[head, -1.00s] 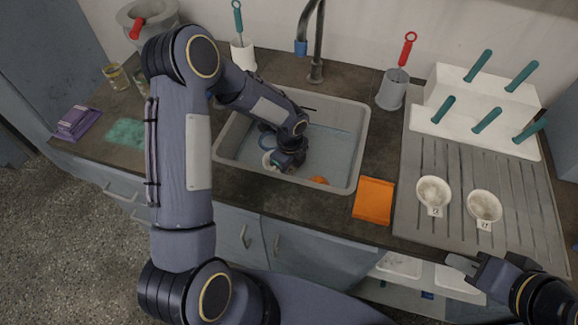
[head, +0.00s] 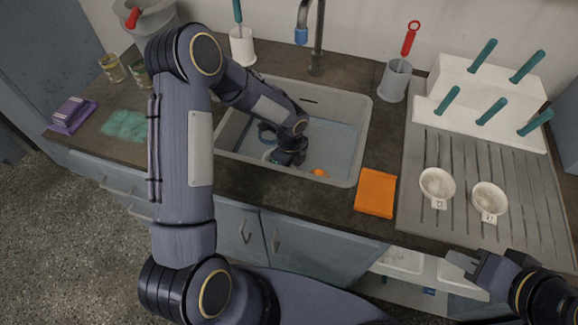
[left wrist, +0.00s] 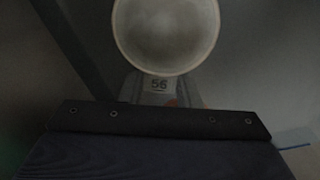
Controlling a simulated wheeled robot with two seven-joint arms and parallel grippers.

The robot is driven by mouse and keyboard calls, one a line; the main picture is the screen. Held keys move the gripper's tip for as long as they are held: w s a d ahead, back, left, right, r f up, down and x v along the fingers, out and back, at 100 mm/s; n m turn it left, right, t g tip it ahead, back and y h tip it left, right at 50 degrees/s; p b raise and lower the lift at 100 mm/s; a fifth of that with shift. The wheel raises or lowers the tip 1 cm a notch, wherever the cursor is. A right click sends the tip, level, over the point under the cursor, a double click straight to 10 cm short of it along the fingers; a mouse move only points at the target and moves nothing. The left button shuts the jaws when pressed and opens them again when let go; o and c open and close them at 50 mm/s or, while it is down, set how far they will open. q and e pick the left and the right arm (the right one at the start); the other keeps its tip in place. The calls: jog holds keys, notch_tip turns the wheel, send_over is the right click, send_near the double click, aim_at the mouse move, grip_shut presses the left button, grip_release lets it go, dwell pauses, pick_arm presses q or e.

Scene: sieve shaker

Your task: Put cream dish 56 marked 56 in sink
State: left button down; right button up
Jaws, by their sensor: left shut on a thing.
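Cream dish 56 (left wrist: 165,35) shows in the left wrist view as a round pale bowl with a tag reading 56 just below its rim. My left gripper (head: 284,160) is shut on it, down inside the grey sink (head: 362,150). In the head view the wrist hides nearly all of the dish, and I cannot tell whether it touches the sink floor. My right gripper (head: 464,262) is at the lower right, in front of the counter edge, with no object visible in it; its jaw gap is unclear.
An orange sponge-like cloth (head: 376,193) lies right of the sink. Two white dishes (head: 437,184) (head: 489,199) with tags stand on the ridged drainboard (head: 420,150), before a white peg rack (head: 480,100). A small orange thing (head: 319,172) lies in the sink. The tap (head: 318,40) rises behind it.

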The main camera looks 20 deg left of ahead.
pick_arm(q)
jog(key=shift+f, duration=0.3)
jog(key=c, duration=1)
grip_release()
